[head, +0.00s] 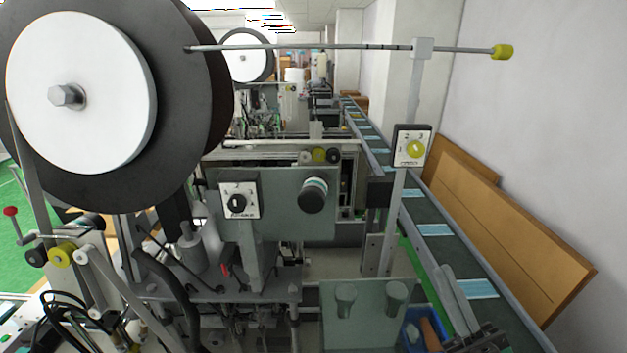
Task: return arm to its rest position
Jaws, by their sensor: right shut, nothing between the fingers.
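My right gripper (450,274) shows at the bottom right, in front of the conveyor belt (420,205). Its two grey fingers point away from me and lie close together, shut with nothing between them. Its dark body is cut off by the bottom edge. My left gripper is not in view.
Light-blue masks (435,230) lie spaced along the belt. A blue bin (437,317) stands just left of my right gripper, beside a greenish clear cover (365,325). A knob box (412,147) hangs on a post by the belt. A large reel (180,110) fills the upper left. Wooden boards (510,230) lean on the right wall.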

